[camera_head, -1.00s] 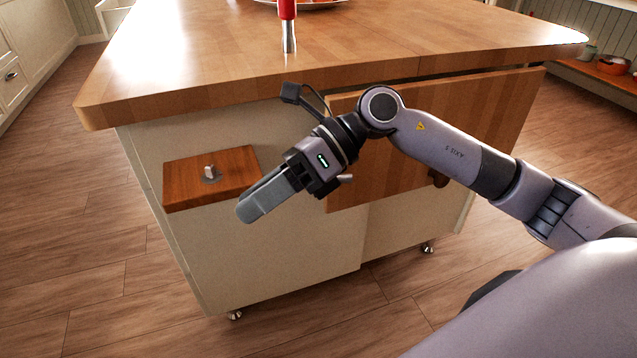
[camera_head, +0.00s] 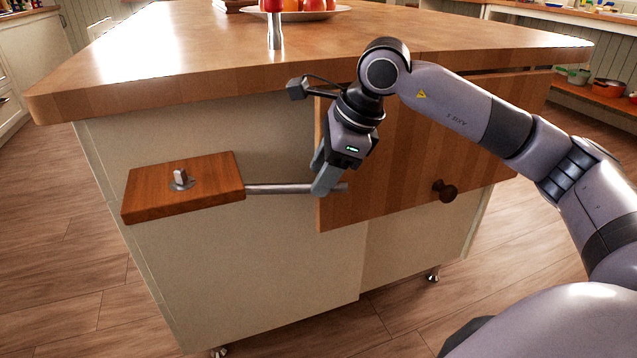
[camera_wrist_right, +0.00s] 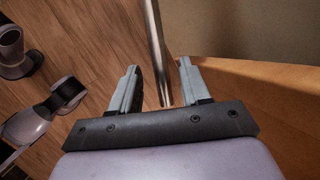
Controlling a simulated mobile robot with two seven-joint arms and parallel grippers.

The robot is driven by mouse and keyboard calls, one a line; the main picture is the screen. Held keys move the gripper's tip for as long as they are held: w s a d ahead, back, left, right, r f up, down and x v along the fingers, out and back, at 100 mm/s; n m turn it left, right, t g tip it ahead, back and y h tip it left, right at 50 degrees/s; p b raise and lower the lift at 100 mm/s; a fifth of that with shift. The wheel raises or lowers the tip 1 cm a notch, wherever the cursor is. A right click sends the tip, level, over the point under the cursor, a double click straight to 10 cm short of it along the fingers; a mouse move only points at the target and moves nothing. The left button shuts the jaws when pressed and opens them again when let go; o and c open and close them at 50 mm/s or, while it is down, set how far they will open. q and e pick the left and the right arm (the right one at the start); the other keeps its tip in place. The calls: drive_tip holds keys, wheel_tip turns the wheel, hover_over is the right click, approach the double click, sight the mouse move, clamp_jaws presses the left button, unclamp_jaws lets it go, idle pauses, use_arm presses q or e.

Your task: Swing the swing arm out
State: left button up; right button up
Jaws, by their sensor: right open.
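The swing arm shows in the head view as a metal rod (camera_head: 280,188) running right from a reddish wooden block (camera_head: 184,190) at the island's side. A small metal post on a round base stands on the block. My right gripper (camera_head: 326,184) points down at the rod's right end and is open. In the right wrist view the rod (camera_wrist_right: 157,50) reaches in between the two spread fingers (camera_wrist_right: 160,78), with gaps on both sides. The fingers hide part of the rod in the head view. My left gripper is not in view.
A wooden drop panel (camera_head: 400,165) with a dark round knob (camera_head: 445,190) hangs right behind my gripper. The island top (camera_head: 200,60) overhangs above. A red-handled tool (camera_head: 275,30) and a fruit plate (camera_head: 325,14) are on it. Open floor lies left.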

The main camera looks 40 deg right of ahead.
drive_tip(key=shift+x, duration=0.95)
clamp_jaws()
